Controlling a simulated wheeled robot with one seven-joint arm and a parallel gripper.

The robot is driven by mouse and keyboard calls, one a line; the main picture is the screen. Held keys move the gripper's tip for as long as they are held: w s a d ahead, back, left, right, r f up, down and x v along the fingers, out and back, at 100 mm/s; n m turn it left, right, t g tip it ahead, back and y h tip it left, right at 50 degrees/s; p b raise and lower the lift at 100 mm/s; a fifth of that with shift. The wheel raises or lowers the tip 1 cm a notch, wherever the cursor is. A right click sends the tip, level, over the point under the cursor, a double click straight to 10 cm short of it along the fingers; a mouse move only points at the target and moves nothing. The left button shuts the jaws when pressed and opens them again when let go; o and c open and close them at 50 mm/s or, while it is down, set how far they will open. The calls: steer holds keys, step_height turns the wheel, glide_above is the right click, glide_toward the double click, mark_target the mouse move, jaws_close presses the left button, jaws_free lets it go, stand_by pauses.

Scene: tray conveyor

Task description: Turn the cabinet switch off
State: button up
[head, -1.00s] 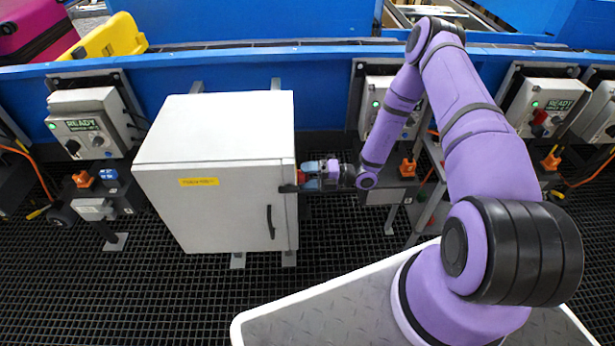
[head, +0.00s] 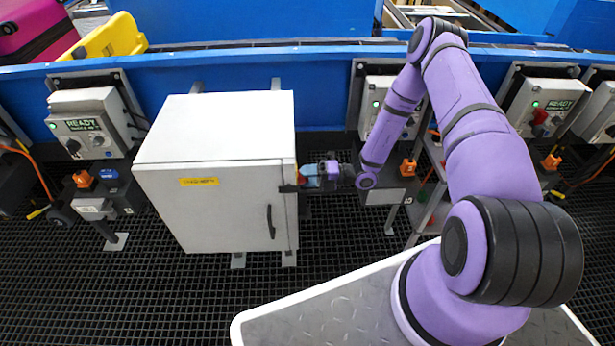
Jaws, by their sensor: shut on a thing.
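The white cabinet (head: 225,210) stands left of centre, with a yellow label and a black door handle (head: 270,221) on its front. The switch (head: 302,180) is on the cabinet's right side; only a bit of red shows there, mostly hidden by the fingers. My gripper (head: 308,177) reaches in from the right at the upper right side of the cabinet. Its blue-tipped fingers are shut on the switch. The switch's exact angle is hidden.
Control boxes with READY displays (head: 82,125) stand along the blue conveyor wall (head: 240,72), left and right of the cabinet. Orange plugs and a grey post stand right of my gripper. Black grating floor (head: 130,285) is clear in front of the cabinet.

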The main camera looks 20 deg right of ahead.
steer(key=n, duration=0.8)
steer(key=shift+n, duration=0.4)
steer(key=n, duration=0.4)
steer(key=shift+d, duration=0.1)
steer(key=shift+n, duration=2.1)
steer(key=o, duration=0.9)
steer(key=v, duration=1)
steer(key=shift+s+d, duration=0.15)
steer(key=shift+d, duration=0.25)
